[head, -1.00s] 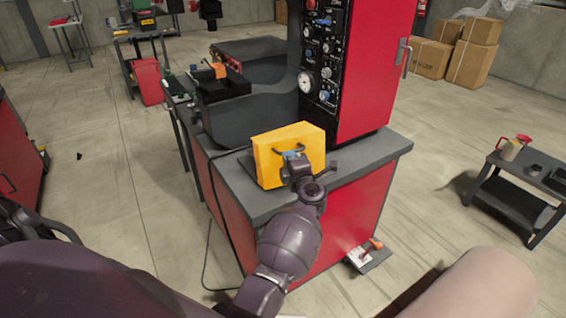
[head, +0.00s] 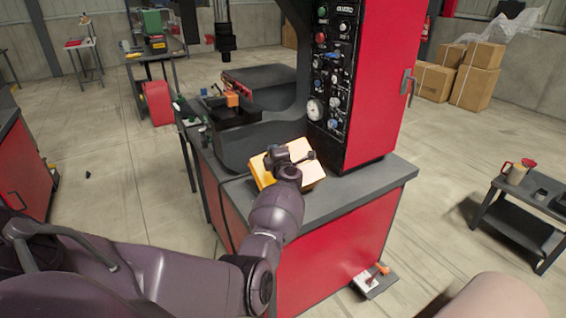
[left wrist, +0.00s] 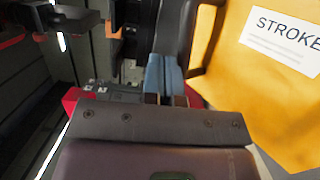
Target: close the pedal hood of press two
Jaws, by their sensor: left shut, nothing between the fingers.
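The yellow hood (head: 313,173) sits on the grey top of the red press cabinet (head: 345,200), tilted, with its pale face turned upward. My right gripper is not in view.
The black control panel (head: 330,85) with knobs and a gauge rises just behind the hood. A small plate with an orange lever (head: 375,278) lies on the floor by the cabinet. A low black table (head: 520,215) stands at right.

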